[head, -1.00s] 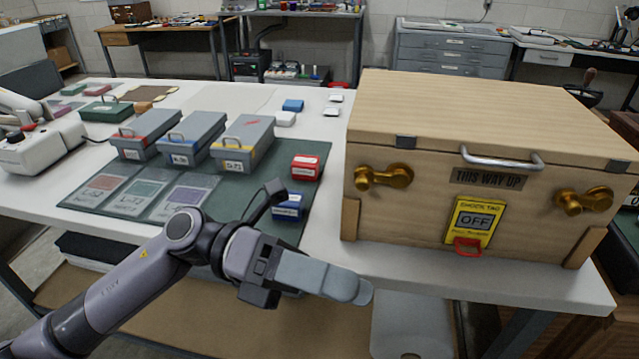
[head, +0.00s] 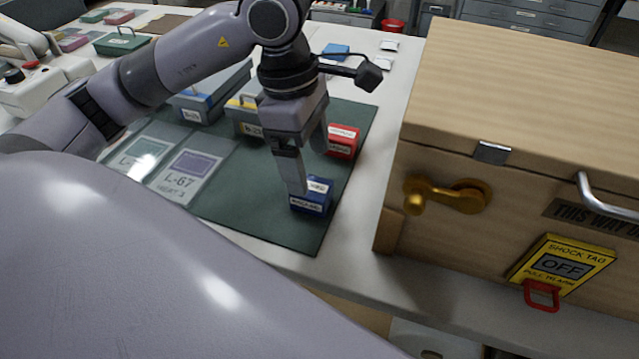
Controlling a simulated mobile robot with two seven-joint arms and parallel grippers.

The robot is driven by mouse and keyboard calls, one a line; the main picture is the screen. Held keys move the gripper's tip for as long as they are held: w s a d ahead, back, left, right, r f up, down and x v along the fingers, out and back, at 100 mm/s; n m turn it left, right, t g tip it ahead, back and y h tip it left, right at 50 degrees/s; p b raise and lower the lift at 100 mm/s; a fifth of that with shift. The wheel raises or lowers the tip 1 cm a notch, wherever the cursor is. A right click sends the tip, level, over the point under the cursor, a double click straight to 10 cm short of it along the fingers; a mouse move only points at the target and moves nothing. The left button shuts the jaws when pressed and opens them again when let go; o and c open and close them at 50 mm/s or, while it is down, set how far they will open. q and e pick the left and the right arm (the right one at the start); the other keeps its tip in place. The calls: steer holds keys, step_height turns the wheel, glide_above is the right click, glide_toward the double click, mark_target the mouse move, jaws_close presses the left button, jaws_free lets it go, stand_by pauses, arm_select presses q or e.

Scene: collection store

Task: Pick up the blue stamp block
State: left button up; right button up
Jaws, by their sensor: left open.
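The blue stamp block (head: 314,202) with white labels sits on the dark green mat (head: 265,222), near the mat's front right corner. My left gripper (head: 307,176) points down right at the block and is open. Its near finger overlaps the block's left side in the picture; the far finger is partly hidden behind it. I cannot tell whether a finger touches the block. My right gripper is not in view.
A red stamp block (head: 343,141) stands on the mat just behind the blue one. Grey boxes (head: 213,95) and labelled cards (head: 187,174) lie to the left.

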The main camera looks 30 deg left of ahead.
mark_target(311, 186)
arm_select(q)
steer(key=f, duration=0.6)
steer(key=shift+d+p, duration=0.3)
steer(key=c, duration=1.1)
